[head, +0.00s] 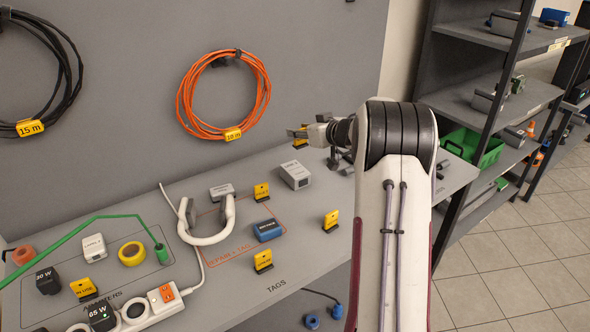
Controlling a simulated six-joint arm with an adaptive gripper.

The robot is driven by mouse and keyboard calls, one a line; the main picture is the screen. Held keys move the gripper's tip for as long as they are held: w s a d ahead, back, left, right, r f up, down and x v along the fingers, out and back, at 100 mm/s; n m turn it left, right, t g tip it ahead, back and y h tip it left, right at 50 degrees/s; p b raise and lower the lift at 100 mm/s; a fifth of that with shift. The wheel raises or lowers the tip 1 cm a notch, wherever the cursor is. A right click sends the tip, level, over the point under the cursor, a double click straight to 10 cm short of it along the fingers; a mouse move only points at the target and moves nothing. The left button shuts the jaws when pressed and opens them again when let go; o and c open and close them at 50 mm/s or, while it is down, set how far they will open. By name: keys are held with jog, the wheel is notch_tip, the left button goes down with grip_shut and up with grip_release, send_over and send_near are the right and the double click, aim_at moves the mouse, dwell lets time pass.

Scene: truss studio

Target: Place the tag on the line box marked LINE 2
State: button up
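A pale box (93,246) at the left has small lettering that I cannot read surely. Another pale box (295,175) sits at the back right, and a third (222,191) is partly behind the headphones. My gripper (302,133) is over the back of the bench, pointing left. A yellow piece (300,143) shows at its fingertips; whether it is held is unclear.
White headphones (206,236) and a blue box (267,230) lie by an orange outline. Shelves (490,95) stand right. The bench's right-middle has free room.

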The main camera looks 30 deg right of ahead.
aim_at(301, 146)
jog(key=shift+f, duration=3.15)
jog(key=shift+f, duration=1.85)
jog(key=shift+f, duration=0.1)
jog(key=o, duration=1)
jog(key=shift+c, duration=0.2)
